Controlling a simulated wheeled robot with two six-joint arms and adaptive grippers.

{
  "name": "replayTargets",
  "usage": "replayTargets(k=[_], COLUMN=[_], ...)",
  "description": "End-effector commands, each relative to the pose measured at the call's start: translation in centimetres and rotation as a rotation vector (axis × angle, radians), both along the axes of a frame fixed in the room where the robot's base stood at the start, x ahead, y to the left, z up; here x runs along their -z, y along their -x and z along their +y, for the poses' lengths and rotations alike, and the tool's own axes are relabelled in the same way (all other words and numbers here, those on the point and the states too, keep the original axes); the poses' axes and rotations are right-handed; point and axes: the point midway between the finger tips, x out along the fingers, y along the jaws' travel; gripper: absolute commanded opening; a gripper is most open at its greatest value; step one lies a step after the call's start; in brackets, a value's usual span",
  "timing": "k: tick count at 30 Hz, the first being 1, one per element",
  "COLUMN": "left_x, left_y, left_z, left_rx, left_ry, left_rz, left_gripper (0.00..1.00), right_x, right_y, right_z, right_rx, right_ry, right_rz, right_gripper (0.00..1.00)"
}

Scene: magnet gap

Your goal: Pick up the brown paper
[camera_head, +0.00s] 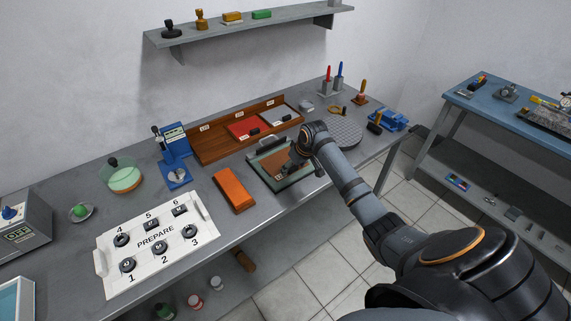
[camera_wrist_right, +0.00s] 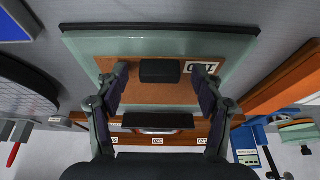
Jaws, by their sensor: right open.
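The brown paper (camera_wrist_right: 180,97) lies flat on a pale green plate (camera_wrist_right: 95,50) with a dark edge, and its end carries a white label reading 120, upside down in the wrist view. A small black block (camera_wrist_right: 160,71) sits on the paper. In the head view the paper (camera_head: 273,160) shows partly beside my right gripper (camera_head: 303,167), which hides some of it. My right gripper (camera_wrist_right: 161,78) is open over the paper in the wrist view, with one finger on each side of the black block. Its fingers hold nothing. My left gripper is not in view.
A wooden tray (camera_head: 208,150) with red and grey sheets stands behind the plate. An orange block (camera_head: 234,190) lies left of it, and a round grey disc (camera_head: 344,132) lies to the right. The white PREPARE board (camera_head: 155,268) is at front left.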

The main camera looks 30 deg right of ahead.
Motion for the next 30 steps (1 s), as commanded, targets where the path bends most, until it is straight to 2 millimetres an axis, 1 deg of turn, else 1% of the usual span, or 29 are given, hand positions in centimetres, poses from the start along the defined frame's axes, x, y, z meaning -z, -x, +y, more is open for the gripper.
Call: replayTargets(k=[2, 5, 13, 20, 23, 26, 29, 30], left_x=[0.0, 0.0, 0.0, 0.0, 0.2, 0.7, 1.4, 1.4], left_y=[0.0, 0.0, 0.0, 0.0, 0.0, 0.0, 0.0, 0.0], left_z=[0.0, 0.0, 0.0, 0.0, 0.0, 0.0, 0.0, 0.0], left_rx=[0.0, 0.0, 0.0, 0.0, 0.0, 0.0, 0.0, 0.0], left_ry=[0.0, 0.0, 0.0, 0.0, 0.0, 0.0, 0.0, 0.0], left_rz=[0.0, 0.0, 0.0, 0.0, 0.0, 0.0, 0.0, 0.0], left_gripper=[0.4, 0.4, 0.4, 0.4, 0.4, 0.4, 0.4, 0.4], right_x=[0.0, 0.0, 0.0, -0.1, -0.4, -1.2, -2.8, -3.7], right_y=[0.0, 0.0, 0.0, 0.0, 0.0, -0.1, -0.1, 0.4], right_z=[0.0, 0.0, 0.0, 0.0, 0.0, -0.1, -0.1, -0.4], right_rx=[0.0, 0.0, 0.0, 0.0, 0.0, 0.001, 0.0, 0.001], right_ry=[0.0, 0.0, 0.0, 0.0, 0.001, 0.002, 0.003, 0.006], right_rz=[0.0, 0.0, 0.0, 0.0, -0.002, -0.003, -0.005, -0.003], right_gripper=[0.68, 0.56, 0.19, 0.19, 0.19, 0.19, 0.19, 0.19])
